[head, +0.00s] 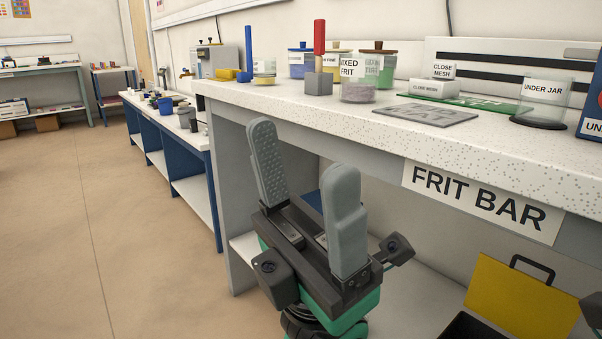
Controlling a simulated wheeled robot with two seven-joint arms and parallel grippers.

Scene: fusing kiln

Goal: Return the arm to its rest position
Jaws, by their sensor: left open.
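My left gripper (302,197) is in the middle of the head view, in front of the frit bar counter (320,107). Its two grey fingers point up and stand wide apart, with nothing between them. The fingertips are near the height of the counter's front edge in the picture. I cannot tell how far they are from that edge.
On the counter are a mixed frit jar (358,80), a grey block with a red handle (318,80), a grey mat (424,114) and an under jar (545,97). Below right is a yellow panel (520,295). The floor (110,220) at left is clear.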

